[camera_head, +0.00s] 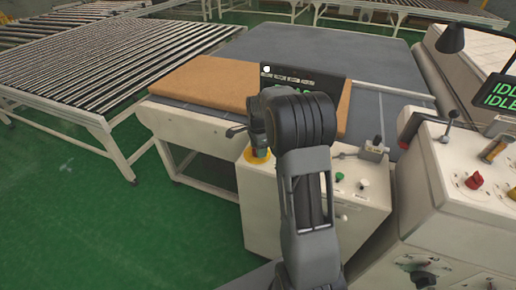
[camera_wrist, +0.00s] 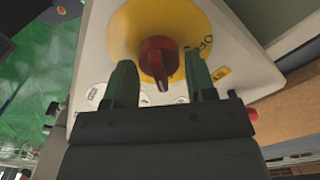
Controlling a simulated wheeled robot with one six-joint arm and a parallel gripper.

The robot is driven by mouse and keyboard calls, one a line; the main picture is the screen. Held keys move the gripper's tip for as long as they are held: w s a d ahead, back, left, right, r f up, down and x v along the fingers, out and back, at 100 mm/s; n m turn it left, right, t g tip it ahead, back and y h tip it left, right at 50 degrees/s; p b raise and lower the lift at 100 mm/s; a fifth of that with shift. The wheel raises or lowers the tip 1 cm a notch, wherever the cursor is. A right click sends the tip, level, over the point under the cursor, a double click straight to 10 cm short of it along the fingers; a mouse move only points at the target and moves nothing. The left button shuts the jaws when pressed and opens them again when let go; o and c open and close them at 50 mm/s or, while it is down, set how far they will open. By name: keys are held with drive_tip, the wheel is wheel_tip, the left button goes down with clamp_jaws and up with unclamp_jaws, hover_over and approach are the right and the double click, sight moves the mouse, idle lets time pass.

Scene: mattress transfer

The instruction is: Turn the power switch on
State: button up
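The power switch (camera_wrist: 158,55) is a red rotary knob on a round yellow plate (camera_wrist: 125,28), with black lettering that seems to read OFF at its right. In the head view the yellow plate (camera_head: 257,157) shows on top of the white control box (camera_head: 262,205), partly hidden by my arm; I cannot make out the knob there. My gripper (camera_wrist: 161,62) is open in the wrist view, with one dark green finger on each side of the knob. Gaps show between the fingers and the knob. The knob's pointed end faces toward the gripper's body.
A green button (camera_head: 339,177) and a white button (camera_head: 363,185) sit right of my arm. A second console (camera_head: 440,165) stands at right, under an IDLE screen (camera_head: 500,95).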

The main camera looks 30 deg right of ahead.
drive_tip(key=shift+o, duration=0.9)
wheel_tip(320, 180, up, 14)
drive_tip(key=shift+f, duration=0.15)
drive_tip(key=s+a+f+n+t, duration=0.1)
drive_tip(key=s+a+n+t, duration=0.1)
drive_tip(key=s+a+n, duration=0.3)
drive_tip(key=s+a+f+n+t, duration=0.1)
drive_tip(key=s+a+n, duration=0.5)
drive_tip(key=s+n, duration=0.7)
drive_tip(key=shift+s+a+f+n+t, duration=0.15)
drive_tip(key=shift+s+f+n+t, duration=0.4)
drive_tip(key=shift+s, duration=1.35)
